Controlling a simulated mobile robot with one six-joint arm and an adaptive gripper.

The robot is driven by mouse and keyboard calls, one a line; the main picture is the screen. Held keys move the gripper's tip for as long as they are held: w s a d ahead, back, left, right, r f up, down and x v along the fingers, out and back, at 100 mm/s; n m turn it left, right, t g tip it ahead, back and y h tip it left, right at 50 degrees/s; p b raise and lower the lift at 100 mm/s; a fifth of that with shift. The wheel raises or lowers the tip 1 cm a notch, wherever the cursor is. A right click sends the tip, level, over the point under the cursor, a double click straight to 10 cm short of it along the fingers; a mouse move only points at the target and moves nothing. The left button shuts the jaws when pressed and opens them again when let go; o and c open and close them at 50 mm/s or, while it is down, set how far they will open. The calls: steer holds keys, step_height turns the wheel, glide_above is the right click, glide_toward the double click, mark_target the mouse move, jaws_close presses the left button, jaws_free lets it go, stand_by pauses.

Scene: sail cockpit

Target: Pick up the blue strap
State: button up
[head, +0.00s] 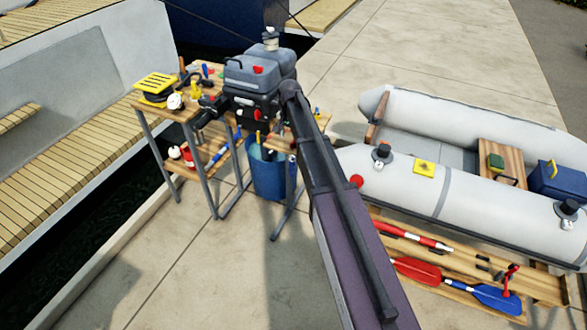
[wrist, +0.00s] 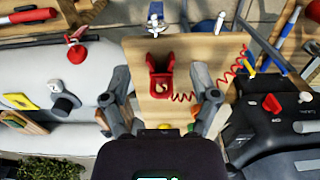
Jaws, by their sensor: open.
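I cannot make out a blue strap for certain in either view. A small blue and silver item (wrist: 155,17) stands at the far edge of a small wooden board (wrist: 205,55) in the wrist view; its shape is too small to name surely. My gripper (wrist: 162,108) is open and empty, its two fingers spread over the near part of that board. In the head view my arm hides the gripper and much of the board.
A dark outboard motor (wrist: 270,125) is close on the right in the wrist view. In the head view a grey inflatable boat (head: 460,175) lies right, a blue bucket (head: 267,180) stands below the motor, and paddles (head: 418,270) rest on low planks. Open paving lies front left.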

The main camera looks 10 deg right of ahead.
mark_target(290, 155)
steer(key=shift+f, duration=0.15)
step_height(290, 155, down, 8)
steer(key=b, duration=0.8)
steer(key=shift+f+b, duration=0.2)
steer(key=shift+b, duration=0.1)
stand_by(0.4)
steer(key=f+b, duration=0.3)
steer(key=shift+s+d+f, duration=0.15)
steer(key=shift+s+d, duration=0.1)
steer(key=shift+s, duration=0.1)
steer(key=shift+f+b, duration=0.9)
steer(key=shift+b, duration=0.2)
jaws_close()
